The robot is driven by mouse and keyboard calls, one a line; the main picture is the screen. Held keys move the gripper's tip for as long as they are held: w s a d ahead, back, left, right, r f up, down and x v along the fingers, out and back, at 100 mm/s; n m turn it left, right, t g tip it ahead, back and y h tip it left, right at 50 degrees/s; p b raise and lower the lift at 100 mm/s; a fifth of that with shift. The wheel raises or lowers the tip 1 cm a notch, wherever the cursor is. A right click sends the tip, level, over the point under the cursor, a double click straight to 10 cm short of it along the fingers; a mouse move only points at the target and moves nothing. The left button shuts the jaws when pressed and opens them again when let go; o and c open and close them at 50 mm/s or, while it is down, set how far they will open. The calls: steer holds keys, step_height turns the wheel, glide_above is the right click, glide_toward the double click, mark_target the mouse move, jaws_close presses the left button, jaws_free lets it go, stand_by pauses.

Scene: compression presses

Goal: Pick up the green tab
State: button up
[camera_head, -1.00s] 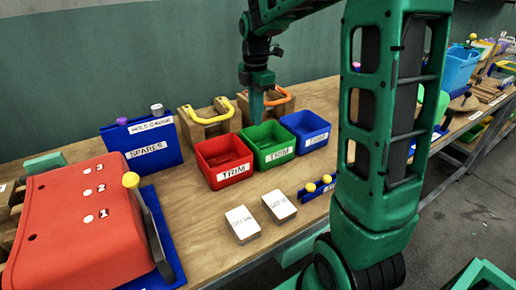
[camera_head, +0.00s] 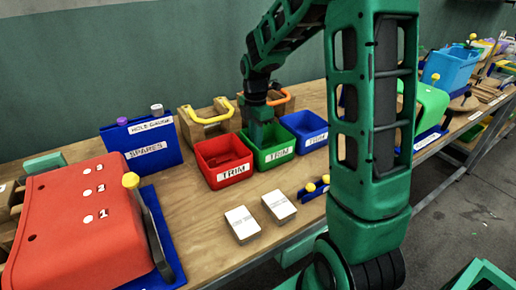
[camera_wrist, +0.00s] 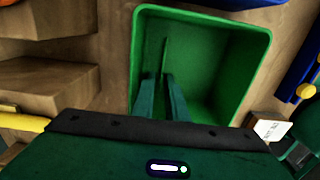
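The green TRIM bin (camera_head: 287,157) stands between a red and a blue bin; its rim (camera_wrist: 215,18) shows in the wrist view. My gripper (camera_head: 262,138) points down into this bin. In the wrist view my gripper (camera_wrist: 161,78) has its two dark green fingers inside the bin, a narrow gap apart. A thin green strip (camera_wrist: 165,52), which looks like the green tab on edge, shows just beyond the fingertips, in line with the gap. Contact between fingers and strip cannot be made out. The head view does not show the tab.
The red TRIM bin (camera_head: 224,162) and blue TRIM bin (camera_head: 304,132) stand close on either side. Wooden blocks with a yellow handle (camera_head: 207,113) and an orange handle (camera_head: 281,98) are behind.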

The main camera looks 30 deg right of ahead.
steer(key=shift+c, duration=0.2)
jaws_close()
step_height(320, 180, up, 10)
stand_by(0.4)
